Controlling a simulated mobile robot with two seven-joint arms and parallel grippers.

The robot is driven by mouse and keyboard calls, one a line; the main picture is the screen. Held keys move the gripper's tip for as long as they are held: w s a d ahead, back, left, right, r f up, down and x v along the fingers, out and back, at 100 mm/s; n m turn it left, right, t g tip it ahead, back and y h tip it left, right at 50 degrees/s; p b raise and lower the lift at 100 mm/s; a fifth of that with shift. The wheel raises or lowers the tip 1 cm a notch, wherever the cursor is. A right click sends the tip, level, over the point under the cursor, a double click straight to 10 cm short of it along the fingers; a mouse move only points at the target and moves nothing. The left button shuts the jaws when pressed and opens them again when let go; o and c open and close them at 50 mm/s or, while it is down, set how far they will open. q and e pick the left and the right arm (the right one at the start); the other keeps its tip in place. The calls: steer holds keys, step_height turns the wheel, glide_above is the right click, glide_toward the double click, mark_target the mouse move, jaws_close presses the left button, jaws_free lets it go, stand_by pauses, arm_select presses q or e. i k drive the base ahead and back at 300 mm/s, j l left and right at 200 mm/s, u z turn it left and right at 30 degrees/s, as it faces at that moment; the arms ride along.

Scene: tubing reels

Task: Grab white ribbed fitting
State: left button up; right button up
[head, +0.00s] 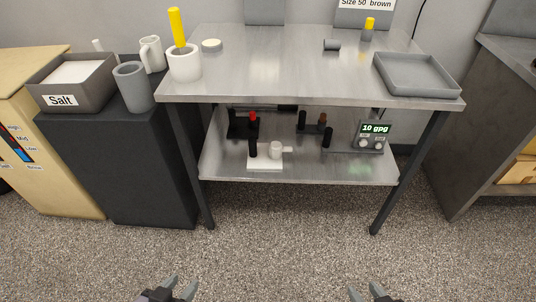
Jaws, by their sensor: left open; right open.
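No ribs can be made out on any white piece at this size. A small white cylindrical piece with a stub on its right side (275,149) stands on the lower shelf, by a white base plate (264,164) with a black upright post. A short white round piece (211,44) lies on the tabletop at the back left. I cannot tell which is the fitting. My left gripper (181,285) is open and empty at the bottom edge, low in front of the table. My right gripper (365,289) is open and empty at the bottom edge, further right.
The metal table (270,85) holds a white cup with a yellow-handled tool (185,65), a grey tray (415,74) and a grey cylinder (331,45). A grey salt bin (90,93) stands left. The lower shelf (320,172) also bears a display unit (375,137). Floor in front is clear.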

mark_target(260, 156)
steer(key=i+l, duration=0.1)
steer(key=i, duration=0.45)
steer(key=i+l, duration=0.1)
steer(key=i, duration=0.45)
steer(key=i+l, duration=0.1)
steer(key=i, duration=0.45)
steer(key=u, duration=0.05)
